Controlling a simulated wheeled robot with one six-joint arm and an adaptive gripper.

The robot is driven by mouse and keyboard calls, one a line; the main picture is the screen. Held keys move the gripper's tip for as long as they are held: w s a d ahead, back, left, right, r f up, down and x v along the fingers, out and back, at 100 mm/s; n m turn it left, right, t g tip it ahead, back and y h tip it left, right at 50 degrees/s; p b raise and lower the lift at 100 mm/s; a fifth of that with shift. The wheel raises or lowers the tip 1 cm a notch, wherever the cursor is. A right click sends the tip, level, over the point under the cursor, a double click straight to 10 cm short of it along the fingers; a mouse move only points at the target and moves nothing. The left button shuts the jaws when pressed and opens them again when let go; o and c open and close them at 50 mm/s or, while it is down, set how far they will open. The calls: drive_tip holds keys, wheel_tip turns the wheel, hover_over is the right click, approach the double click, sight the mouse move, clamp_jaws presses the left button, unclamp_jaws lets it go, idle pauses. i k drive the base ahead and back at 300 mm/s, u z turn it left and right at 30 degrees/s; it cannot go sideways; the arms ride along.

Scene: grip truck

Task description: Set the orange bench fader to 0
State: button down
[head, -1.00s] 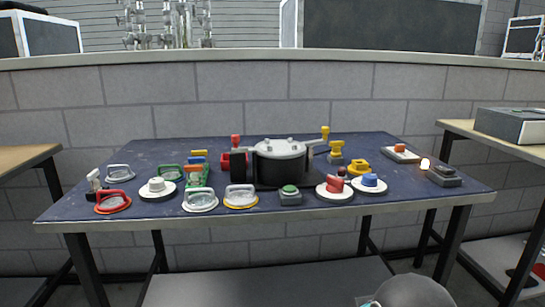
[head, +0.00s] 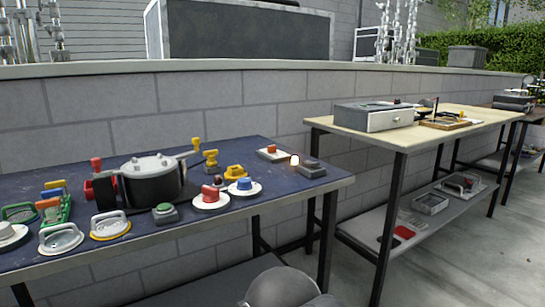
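An orange-red knob (head: 272,148) sits on a flat pale base (head: 280,155) at the back right of the blue table. Another orange block (head: 48,203) stands with a blue one (head: 52,193) and a yellow one (head: 55,185) on a green-sided unit at the left. Which of these is the orange bench fader I cannot tell, and no scale marks are readable. My gripper is not in view; only a rounded grey part, probably mine, shows at the bottom edge.
The blue table (head: 225,162) also holds a dark pot (head: 153,185), a green button (head: 164,209), red and blue knobs on white discs, and a lit lamp (head: 295,160). A pale table (head: 455,124) with a grey drawer box (head: 374,116) stands right. Floor is clear at lower right.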

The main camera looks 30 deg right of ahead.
sight(271, 149)
drive_tip(key=k, duration=0.5)
drive_tip(key=z, duration=1.8)
drive_tip(key=i, duration=1.5)
drive_tip(key=u, duration=1.85)
